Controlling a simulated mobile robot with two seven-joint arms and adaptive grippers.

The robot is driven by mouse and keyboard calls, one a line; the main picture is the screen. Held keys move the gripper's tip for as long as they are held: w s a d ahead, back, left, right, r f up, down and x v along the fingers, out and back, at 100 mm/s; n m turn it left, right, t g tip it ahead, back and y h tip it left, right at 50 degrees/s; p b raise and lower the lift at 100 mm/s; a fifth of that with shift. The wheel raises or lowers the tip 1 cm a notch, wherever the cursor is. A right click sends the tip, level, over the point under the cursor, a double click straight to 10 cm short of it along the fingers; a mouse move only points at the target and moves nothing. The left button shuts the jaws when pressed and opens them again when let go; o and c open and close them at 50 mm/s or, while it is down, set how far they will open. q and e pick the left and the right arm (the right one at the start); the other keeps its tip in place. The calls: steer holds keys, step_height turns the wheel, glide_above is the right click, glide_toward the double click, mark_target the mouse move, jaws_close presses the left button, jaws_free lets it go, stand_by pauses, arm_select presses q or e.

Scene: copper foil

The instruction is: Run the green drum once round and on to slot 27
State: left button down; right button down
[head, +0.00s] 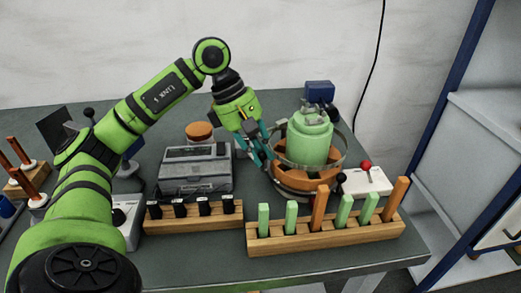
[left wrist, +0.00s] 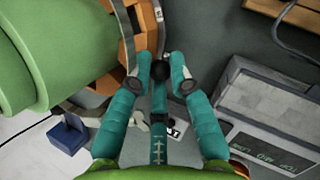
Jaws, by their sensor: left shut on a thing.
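The green drum (head: 308,140) stands upright on a round orange base (head: 292,182), with a metal ring around it, at the right of the table. It fills the upper left of the left wrist view (left wrist: 40,60). My left gripper (head: 266,160) reaches down at the drum's left side. In the left wrist view its teal fingers (left wrist: 160,82) are closed around a small black knob (left wrist: 160,70) beside the orange base. Another black knob (head: 341,178) shows at the base's right. I cannot read any slot numbers. My right gripper is not in view.
A wooden rack (head: 325,235) with green and orange sticks stands in front of the drum. A second rack (head: 193,215) with black-topped pieces and a grey device (head: 195,168) stand left of it. A white box with a red knob (head: 366,180) is at the right.

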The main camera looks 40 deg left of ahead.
arm_select(q)
steer(key=c, duration=1.1)
jaws_free()
steer(key=shift+c, duration=0.2)
steer(key=v, duration=1.2)
